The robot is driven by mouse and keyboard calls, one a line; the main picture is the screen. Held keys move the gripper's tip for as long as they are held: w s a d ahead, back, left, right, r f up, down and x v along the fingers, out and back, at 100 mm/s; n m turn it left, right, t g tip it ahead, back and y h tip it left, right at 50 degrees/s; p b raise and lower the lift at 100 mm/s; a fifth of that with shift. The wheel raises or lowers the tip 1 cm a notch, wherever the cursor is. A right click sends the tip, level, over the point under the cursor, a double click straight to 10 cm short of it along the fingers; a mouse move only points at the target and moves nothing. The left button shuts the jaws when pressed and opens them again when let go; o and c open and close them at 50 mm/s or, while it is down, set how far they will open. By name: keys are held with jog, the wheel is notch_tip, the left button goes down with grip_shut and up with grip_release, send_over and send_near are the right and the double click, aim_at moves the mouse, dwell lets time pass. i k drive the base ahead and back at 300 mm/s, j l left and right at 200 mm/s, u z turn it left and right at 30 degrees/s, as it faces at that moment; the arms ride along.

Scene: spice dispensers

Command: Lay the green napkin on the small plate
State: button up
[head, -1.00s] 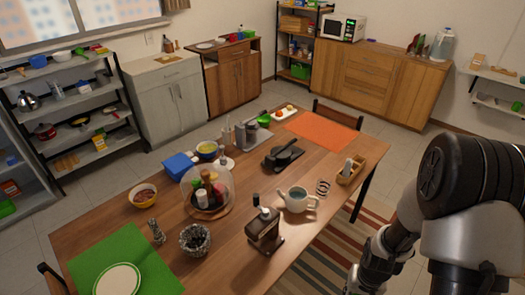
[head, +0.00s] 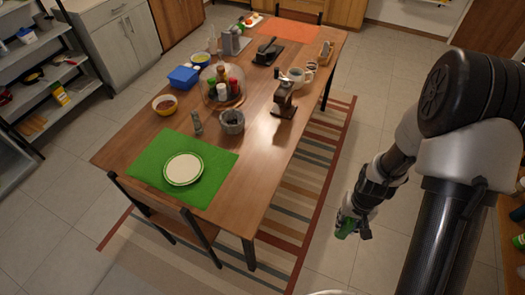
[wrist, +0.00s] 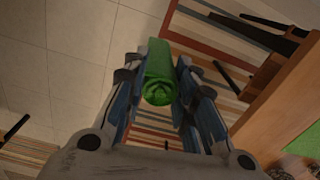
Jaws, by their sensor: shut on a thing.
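My gripper (head: 355,228) is to the right of the table, over the floor beside the striped rug. It is shut on the green napkin (wrist: 158,78), which is a rolled or folded bundle between the fingers in the wrist view. The napkin also shows at the fingertips in the head view (head: 346,229). The small plate (head: 183,168) is pale with a thin dark rim line. It lies on a green placemat (head: 219,160) at the near left end of the table, well left of my gripper. Nothing is seen lying on the plate.
The wooden table (head: 262,170) has a bare strip right of the placemat. A chair (head: 165,212) stands at its near end. A pepper mill (head: 197,123), a stone mortar (head: 232,121) and a coffee grinder (head: 284,100) stand beyond the placemat. Striped rug (head: 310,185) lies below.

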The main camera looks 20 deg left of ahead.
aim_at(184, 168)
jog(key=k+j+z, duration=0.1)
jog(key=j, duration=0.3)
jog(key=k+j+z, duration=0.15)
jog(key=j, duration=0.3)
jog(key=k+j+z, duration=0.1)
jog(key=j, duration=0.3)
jog(key=k+j+z, duration=0.1)
jog(key=j, duration=0.25)
jog(key=k+j+z, duration=0.15)
jog(key=k+j, duration=0.15)
jog(key=k+j+z, duration=0.1)
jog(key=j, duration=0.35)
jog(key=k, duration=0.1)
